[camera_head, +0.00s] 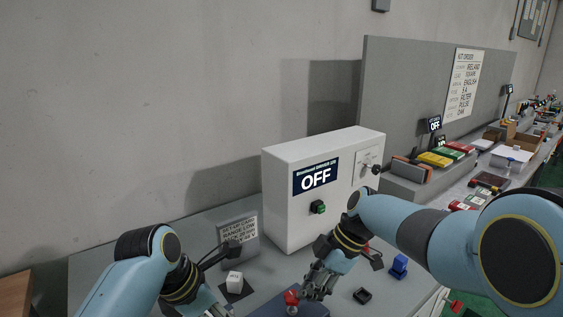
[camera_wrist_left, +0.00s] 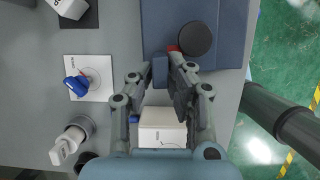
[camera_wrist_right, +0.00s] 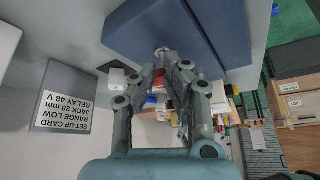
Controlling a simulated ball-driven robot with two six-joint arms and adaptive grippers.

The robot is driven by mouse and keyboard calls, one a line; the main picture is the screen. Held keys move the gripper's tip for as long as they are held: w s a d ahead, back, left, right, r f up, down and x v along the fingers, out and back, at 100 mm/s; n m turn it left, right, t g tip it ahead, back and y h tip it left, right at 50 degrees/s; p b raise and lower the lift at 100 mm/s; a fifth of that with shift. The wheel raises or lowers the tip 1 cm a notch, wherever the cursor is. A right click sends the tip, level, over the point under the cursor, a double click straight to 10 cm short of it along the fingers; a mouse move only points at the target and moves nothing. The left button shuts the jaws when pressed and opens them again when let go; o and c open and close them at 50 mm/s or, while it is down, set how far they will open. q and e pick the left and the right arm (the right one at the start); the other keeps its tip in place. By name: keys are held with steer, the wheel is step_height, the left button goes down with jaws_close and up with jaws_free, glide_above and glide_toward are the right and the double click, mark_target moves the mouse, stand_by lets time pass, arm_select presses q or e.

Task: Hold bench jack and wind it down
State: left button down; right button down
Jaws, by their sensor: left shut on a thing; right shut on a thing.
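The bench jack is a dark blue body (camera_head: 312,309), cut off by the lower edge in the head view. A red knob (camera_head: 291,297) stands at its left side. Blue plates of the jack (camera_wrist_left: 228,28) fill the top of the left wrist view, with a round black knob (camera_wrist_left: 195,38) there. My left gripper (camera_wrist_left: 166,66) is shut on a dark blue part of the jack. My right gripper (camera_wrist_right: 163,76) is shut on a red handle (camera_wrist_right: 160,84) beside the metal shaft (camera_wrist_right: 162,52) under the blue jack (camera_wrist_right: 165,28). The fingers hide most of the handle.
A white machine box (camera_head: 285,205) reading OFF stands behind. A set-up card (camera_head: 238,240) reads jack 20 mm; it also shows in the right wrist view (camera_wrist_right: 65,105).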

steer(key=shift+w+d, duration=0.25)
steer(key=shift+w+r, duration=0.15)
steer(key=shift+r, duration=0.1)
steer(key=shift+s+d+r, duration=0.1)
steer(key=shift+r, duration=1.25)
steer(key=shift+s+r, duration=0.1)
steer(key=shift+r, duration=1.25)
